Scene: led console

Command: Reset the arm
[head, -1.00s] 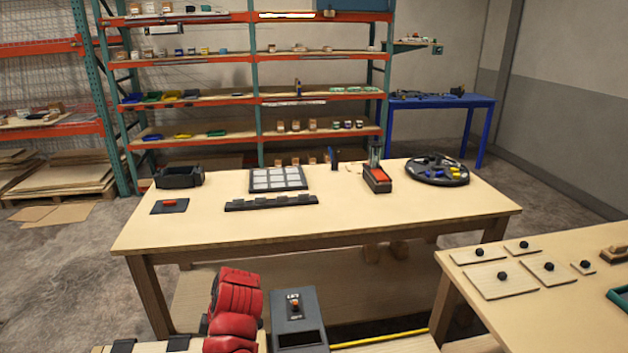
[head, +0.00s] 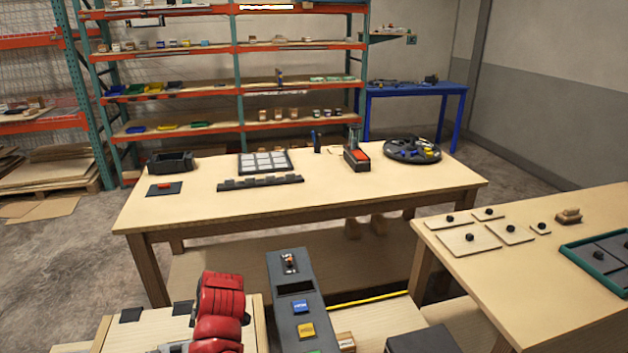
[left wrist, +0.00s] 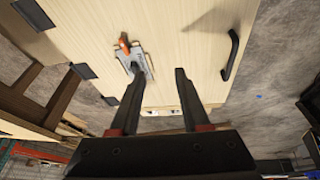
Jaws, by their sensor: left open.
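My left arm's red links (head: 220,300) rise at the bottom of the head view, left of a dark console (head: 283,268). The console has an orange-topped switch (head: 289,263) at its far end, a dark recess, a blue button (head: 300,306), a yellow button (head: 306,330) and part of a green one. My left gripper (left wrist: 158,74) shows in the left wrist view. Its two dark fingers are apart with nothing between them. Beyond the left finger is an orange-handled metal latch (left wrist: 130,55) on a pale wooden panel (left wrist: 180,30). My right gripper is not in view.
A black handle (left wrist: 231,55) is on the panel's right side. Ahead stands a wooden table (head: 300,205) with a black bin (head: 172,162), a tile tray (head: 264,162) and a round tray (head: 412,150). A second table (head: 530,265) stands at right.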

